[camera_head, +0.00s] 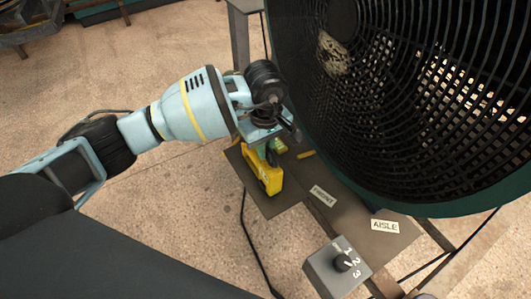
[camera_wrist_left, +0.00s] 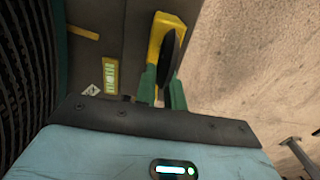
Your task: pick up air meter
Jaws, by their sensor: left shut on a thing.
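The air meter (camera_head: 265,178) is a yellow handheld device on the dark plate under the big fan, near the plate's left edge. In the left wrist view the yellow air meter (camera_wrist_left: 171,22) shows edge-on with a dark face. My left gripper (camera_head: 268,153) reaches down over its upper end. The green fingers (camera_wrist_left: 163,90) stand on either side of it and are shut on it. I cannot tell whether its lower end touches the plate. The gripper body hides part of it. My right gripper is not in view.
A large black fan grille (camera_head: 420,90) with a teal rim stands close to the right of my gripper. The dark plate (camera_head: 345,213) carries labels, one reading AISLE (camera_head: 385,226). A grey dial box (camera_head: 337,267) and a black cable (camera_head: 250,245) are nearer. Open floor lies left.

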